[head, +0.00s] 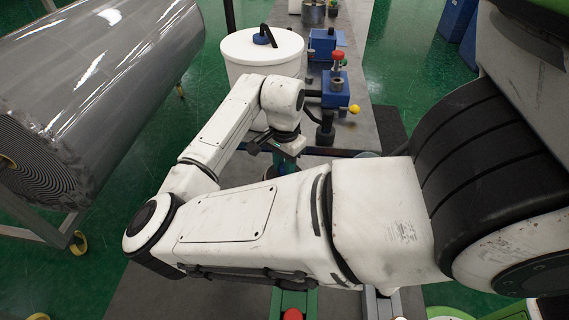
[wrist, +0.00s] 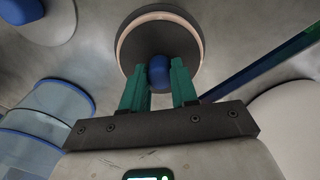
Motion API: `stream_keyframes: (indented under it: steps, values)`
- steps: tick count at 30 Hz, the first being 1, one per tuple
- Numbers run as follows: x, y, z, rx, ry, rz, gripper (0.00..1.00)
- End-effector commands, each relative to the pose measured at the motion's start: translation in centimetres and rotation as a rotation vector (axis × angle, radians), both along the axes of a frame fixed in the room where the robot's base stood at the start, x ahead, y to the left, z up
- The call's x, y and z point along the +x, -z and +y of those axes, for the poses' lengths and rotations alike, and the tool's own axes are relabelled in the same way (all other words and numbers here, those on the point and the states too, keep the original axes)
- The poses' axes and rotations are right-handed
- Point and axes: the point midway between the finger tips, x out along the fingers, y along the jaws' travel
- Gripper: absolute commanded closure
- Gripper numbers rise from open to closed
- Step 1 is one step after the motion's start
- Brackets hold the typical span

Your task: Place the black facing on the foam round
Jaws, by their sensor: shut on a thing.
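My gripper (wrist: 160,76) has green fingers and is shut on the blue knob (wrist: 158,70) of the black facing (wrist: 148,46). In the wrist view the facing is a dark disc with the knob at its middle. A pinkish-tan ring (wrist: 121,48) with a grey outer edge shows around the disc. It may be the foam round; I cannot tell whether the facing touches it or is held above it. In the head view my gripper (head: 284,148) points down over the bench, beside the white tub. My own arm hides most of the facing and the foam round there.
A white lidded tub (head: 262,52) with a dark handle stands just behind my gripper. Blue fixtures (head: 335,88) with red and yellow knobs stand to its right on the grey bench (head: 372,125). A large wrapped roll (head: 105,75) lies at the left. Green floor separates them.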

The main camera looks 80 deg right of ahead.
Motion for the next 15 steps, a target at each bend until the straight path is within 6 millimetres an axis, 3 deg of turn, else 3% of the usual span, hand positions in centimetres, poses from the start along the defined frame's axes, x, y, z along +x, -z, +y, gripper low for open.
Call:
stream_keyframes:
  steps: [2,3,10,15]
  values:
    - [-0.01,0.30,0.00,0.000,0.000,0.001,1.00]
    - [0.00,0.26,0.00,0.000,0.000,0.000,0.70]
    - [0.00,0.23,0.00,0.000,-0.001,0.000,0.48]
    - [0.00,0.21,0.00,0.000,-0.001,0.000,0.46]
